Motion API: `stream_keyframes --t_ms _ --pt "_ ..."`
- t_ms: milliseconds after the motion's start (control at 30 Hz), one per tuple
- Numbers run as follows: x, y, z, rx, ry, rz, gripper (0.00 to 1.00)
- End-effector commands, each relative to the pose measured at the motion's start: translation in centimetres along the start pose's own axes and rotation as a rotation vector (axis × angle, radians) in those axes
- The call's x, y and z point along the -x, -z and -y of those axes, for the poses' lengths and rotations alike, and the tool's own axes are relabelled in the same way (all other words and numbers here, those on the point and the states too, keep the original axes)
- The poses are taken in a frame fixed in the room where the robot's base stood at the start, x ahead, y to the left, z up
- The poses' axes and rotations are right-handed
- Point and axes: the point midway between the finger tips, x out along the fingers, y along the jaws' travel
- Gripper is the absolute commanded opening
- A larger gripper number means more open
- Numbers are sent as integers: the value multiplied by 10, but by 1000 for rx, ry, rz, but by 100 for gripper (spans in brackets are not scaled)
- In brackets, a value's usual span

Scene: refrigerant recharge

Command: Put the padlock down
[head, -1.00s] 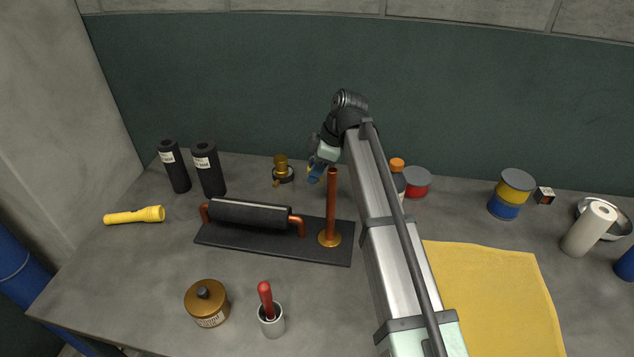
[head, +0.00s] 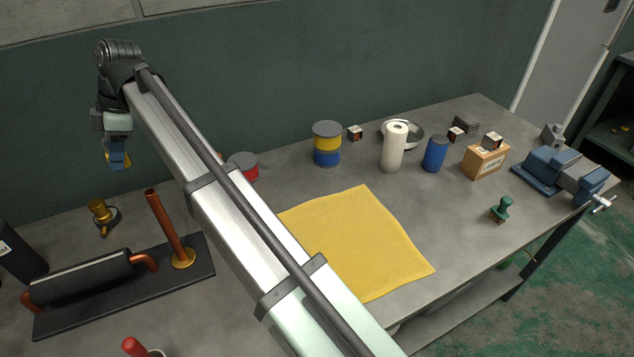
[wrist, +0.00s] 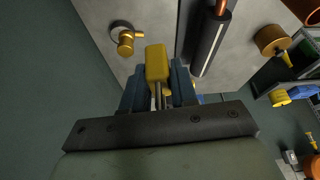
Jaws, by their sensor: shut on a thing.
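My gripper (head: 117,163) is shut on the yellow padlock (wrist: 157,66) and holds it up off the bench. In the wrist view the padlock's body shows between the blue fingers, with its metal shackle toward the palm. In the head view only a little yellow of the padlock (head: 125,162) shows past the fingers. The gripper is at the back left, in front of the dark green wall, above the brass valve in the picture. The valve (head: 100,212) stands on the bench; it also shows in the wrist view (wrist: 125,42).
A copper post (head: 168,225) rises from the black base plate near the gripper. A yellow cloth (head: 355,240) lies flat and bare mid-bench. Cans, a paper roll (head: 394,148), a small box (head: 484,161) and a blue vise (head: 560,175) stand farther right.

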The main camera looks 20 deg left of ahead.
Motion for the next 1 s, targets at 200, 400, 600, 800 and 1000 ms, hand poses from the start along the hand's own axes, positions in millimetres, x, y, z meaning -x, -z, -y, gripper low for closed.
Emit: stream_keyframes --t_ms 200,400,600,800,1000 --pt "18 -50 -1 -68 -27 2 0" --pt "43 -109 2 -151 -62 2 0" --pt "72 -178 11 -251 -103 2 0" --pt "101 -245 26 -350 -145 2 0" --pt "128 -309 49 -450 -187 2 0"
